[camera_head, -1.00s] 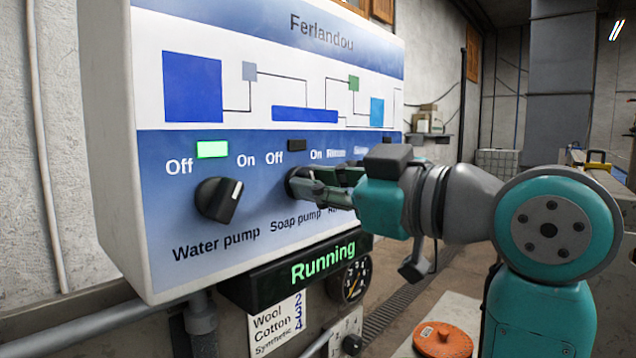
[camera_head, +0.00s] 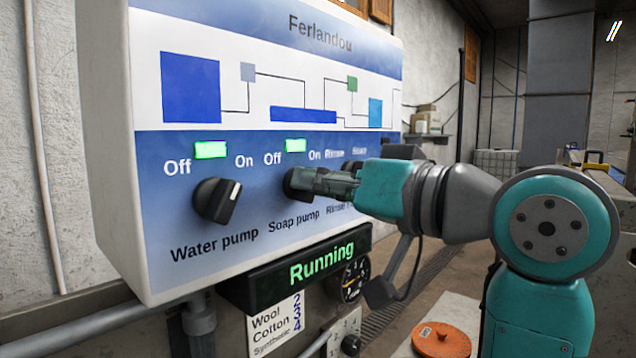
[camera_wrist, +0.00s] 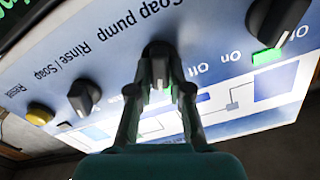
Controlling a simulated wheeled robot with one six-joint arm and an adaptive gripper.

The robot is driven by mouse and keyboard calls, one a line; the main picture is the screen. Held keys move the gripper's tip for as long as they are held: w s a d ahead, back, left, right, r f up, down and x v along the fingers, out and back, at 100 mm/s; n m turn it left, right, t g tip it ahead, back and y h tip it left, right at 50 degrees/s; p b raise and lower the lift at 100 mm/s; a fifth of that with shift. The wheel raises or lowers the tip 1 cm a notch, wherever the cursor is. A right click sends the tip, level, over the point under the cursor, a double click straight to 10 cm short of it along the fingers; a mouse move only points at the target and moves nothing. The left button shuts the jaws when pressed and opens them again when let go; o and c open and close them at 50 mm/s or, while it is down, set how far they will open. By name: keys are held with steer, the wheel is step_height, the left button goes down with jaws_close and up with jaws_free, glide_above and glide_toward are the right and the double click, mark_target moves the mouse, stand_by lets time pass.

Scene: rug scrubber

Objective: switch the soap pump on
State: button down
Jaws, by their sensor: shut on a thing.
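The soap pump knob (camera_head: 296,183) is a black rotary knob on the blue and white control panel (camera_head: 270,60). My gripper (camera_head: 312,182) is shut on it, and the fingers hide much of the knob in the head view. In the wrist view the soap pump knob (camera_wrist: 158,52) sits between the two fingertips (camera_wrist: 159,82). The soap pump lamp (camera_head: 295,145) above the knob is lit green. The panel's display (camera_head: 320,262) reads "Running".
The water pump knob (camera_head: 216,201) is to the left, with its lamp (camera_head: 211,150) lit green. In the wrist view a rinse/soap knob (camera_wrist: 84,97) and a yellow button (camera_wrist: 39,113) are to the left. An orange disc (camera_head: 442,340) lies below my arm.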

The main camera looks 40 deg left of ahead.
steer(key=shift+m, duration=0.6)
steer(key=c, duration=1.1)
jaws_free()
steer(key=shift+d, duration=0.1)
steer(key=d, duration=1.1)
steer(key=shift+s+d, duration=0.4)
steer(key=shift+d, duration=0.1)
steer(key=d, duration=0.8)
steer(key=shift+s+d, duration=0.35)
steer(key=shift+d, duration=0.05)
